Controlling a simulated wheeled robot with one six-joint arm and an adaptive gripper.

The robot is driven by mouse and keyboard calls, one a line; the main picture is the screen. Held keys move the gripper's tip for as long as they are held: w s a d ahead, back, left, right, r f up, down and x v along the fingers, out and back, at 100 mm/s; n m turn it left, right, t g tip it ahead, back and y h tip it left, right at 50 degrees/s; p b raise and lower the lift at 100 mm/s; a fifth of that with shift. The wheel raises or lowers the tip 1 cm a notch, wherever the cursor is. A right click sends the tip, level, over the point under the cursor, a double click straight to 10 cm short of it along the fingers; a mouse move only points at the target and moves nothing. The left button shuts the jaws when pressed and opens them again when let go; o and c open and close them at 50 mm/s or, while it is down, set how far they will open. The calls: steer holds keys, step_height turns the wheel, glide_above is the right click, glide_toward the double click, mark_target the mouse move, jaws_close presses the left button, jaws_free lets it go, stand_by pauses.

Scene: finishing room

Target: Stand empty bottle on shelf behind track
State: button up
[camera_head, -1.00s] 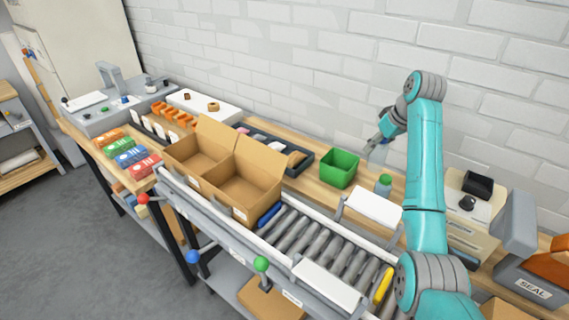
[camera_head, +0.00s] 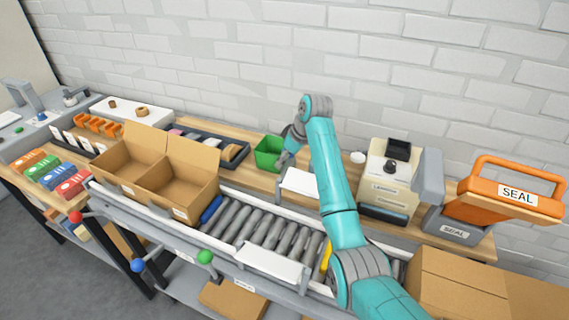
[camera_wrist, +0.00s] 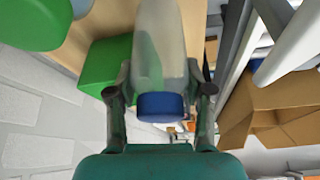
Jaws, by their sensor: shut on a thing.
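A pale, translucent bottle (camera_wrist: 160,45) with a blue end piece fills the middle of the wrist view. My gripper (camera_wrist: 160,85) has a finger on each side of it and is shut on it. In the head view my gripper (camera_head: 286,158) is low over the wooden shelf (camera_head: 235,181) behind the roller track (camera_head: 262,224), just right of the green bin (camera_head: 267,150). The bottle is too small or hidden to make out there. I cannot tell whether it touches the shelf.
The green bin also shows in the wrist view (camera_wrist: 105,65), close beside the bottle. A rounded green thing (camera_wrist: 32,22) is at its upper left. A white panel (camera_head: 300,183) stands at the track's back edge. A label printer (camera_head: 388,178) and an orange sealer (camera_head: 500,190) are right.

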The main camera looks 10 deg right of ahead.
steer(key=shift+f, duration=1.05)
steer(key=shift+f, duration=0.1)
steer(key=o, duration=1)
steer(key=shift+o, duration=0.2)
steer(key=v, duration=1.2)
